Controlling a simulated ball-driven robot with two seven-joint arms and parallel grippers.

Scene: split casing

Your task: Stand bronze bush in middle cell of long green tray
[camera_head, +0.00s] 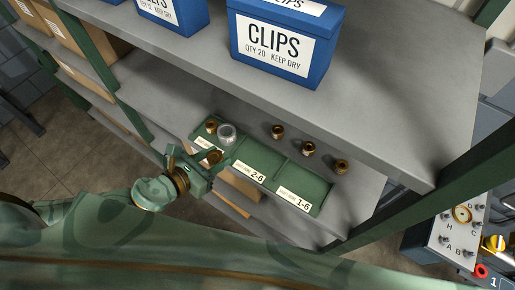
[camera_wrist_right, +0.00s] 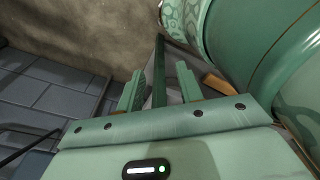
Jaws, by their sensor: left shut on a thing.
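The long green tray (camera_head: 253,160) lies on the lower shelf, with three cells in a row. Its middle cell (camera_head: 263,162), labelled 2-6, is empty, and so is the right cell, labelled 1-6. My left gripper (camera_head: 208,156) is at the left cell, shut on what looks like a bronze bush (camera_head: 214,157); the fingers partly hide it.
Three bronze parts (camera_head: 278,131), (camera_head: 309,149), (camera_head: 341,166) stand in a row on the shelf behind the tray. The upper shelf (camera_head: 400,120) overhangs them and carries blue boxes (camera_head: 280,45). A green post (camera_head: 450,175) stands at the right.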

